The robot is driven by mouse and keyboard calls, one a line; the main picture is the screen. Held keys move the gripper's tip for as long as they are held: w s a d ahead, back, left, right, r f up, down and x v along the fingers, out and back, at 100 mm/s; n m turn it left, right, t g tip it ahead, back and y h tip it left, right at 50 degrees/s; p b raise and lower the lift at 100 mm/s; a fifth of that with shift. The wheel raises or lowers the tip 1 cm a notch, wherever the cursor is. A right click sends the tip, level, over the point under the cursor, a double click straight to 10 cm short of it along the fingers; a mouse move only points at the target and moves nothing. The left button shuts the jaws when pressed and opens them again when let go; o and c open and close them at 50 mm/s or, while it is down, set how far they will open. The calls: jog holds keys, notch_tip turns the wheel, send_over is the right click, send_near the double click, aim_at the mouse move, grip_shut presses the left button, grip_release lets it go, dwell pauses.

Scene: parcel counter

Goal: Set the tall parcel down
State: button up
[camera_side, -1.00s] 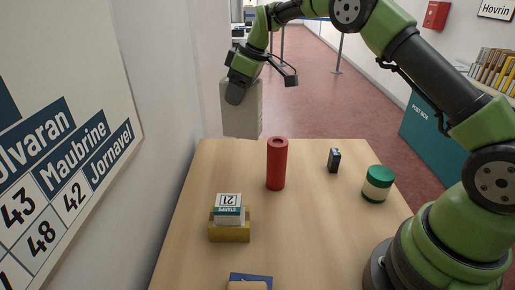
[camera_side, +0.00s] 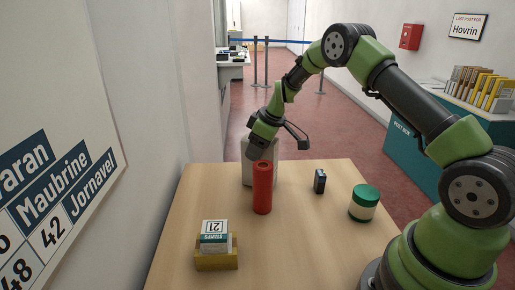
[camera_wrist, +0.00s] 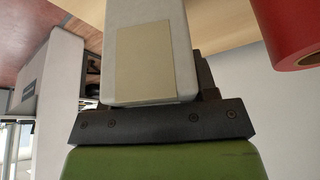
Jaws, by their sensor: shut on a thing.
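The tall parcel (camera_side: 246,171) is a pale grey box, upright at the far end of the wooden table in the side view. My gripper (camera_side: 259,146) is shut on its upper part. The parcel's lower end is low over the table; I cannot tell whether it touches the top. A red cylinder stands in front and hides part of it. In the wrist view the parcel (camera_wrist: 118,15) extends away from my gripper (camera_wrist: 160,95), with a beige label on its face.
The red cylinder (camera_side: 262,190) stands close in front of the parcel. A small dark box (camera_side: 320,182) and a green-lidded jar (camera_side: 363,205) stand to the right. A stamps box (camera_side: 215,240) sits in a yellow tray (camera_side: 217,262) at front left. The table (camera_side: 290,245) is clear at centre front.

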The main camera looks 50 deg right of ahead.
jog(key=shift+f, duration=0.15)
jog(key=o, duration=1.1)
jog(key=v, duration=1.2)
jog(key=shift+w, duration=0.1)
jog(key=s+a+r+m+t, duration=0.2)
jog(key=s+a+r+m, duration=0.3)
jog(key=s+a+r, duration=0.9)
jog(key=s+a+f+m+t, duration=0.1)
jog(key=s+f+m, duration=0.2)
jog(key=s, duration=0.8)
jog(key=shift+m, duration=0.3)
jog(key=shift+a, duration=0.1)
